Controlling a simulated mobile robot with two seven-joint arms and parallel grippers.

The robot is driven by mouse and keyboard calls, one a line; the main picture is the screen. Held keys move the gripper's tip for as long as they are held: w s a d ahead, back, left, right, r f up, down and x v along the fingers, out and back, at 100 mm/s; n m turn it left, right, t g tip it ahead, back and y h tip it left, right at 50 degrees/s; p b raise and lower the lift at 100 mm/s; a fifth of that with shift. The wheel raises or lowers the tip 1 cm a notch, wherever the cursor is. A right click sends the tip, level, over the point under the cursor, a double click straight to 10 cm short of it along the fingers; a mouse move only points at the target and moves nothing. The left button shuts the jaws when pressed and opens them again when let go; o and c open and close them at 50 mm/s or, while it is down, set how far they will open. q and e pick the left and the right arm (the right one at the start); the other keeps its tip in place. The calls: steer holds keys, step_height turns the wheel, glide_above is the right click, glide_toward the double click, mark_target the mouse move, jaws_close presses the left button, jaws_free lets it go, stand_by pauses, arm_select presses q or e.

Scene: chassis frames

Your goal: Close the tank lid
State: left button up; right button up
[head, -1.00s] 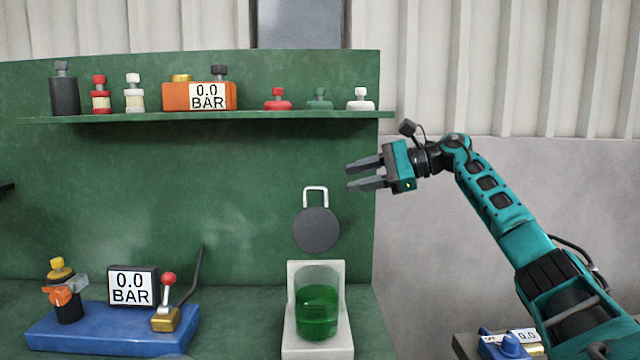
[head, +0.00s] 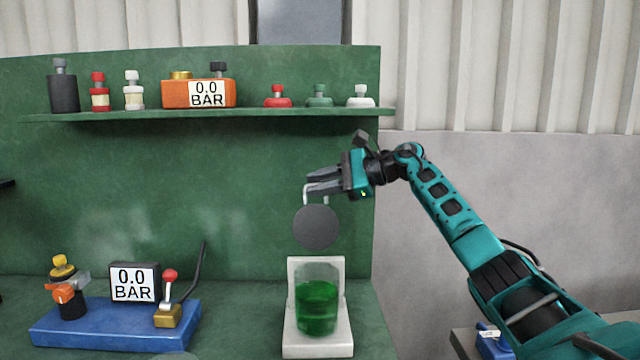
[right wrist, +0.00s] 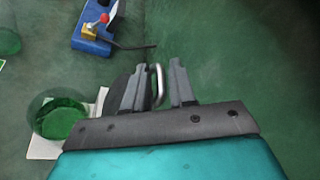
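The tank lid (head: 316,228) is a dark round disc with a pale U-shaped handle (head: 326,197), raised above the glass tank (head: 317,308) of green liquid. My right gripper (head: 308,184) is at the top of the handle, its fingers pointing left and covering part of it. In the right wrist view the fingers are apart, with the handle (right wrist: 159,86) between them, nearer the left finger. The lid (right wrist: 119,90) is partly hidden behind that finger. The tank (right wrist: 57,118) is at lower left there. My left gripper is not in view.
The tank stands on a white base (head: 318,346). A blue pump base (head: 112,326) with a gauge (head: 134,283) and red-knobbed lever (head: 169,290) is at left. A green shelf (head: 280,114) with bottles and valves runs above. Open bench lies between pump and tank.

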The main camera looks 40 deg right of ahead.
jaws_close()
stand_by(0.4)
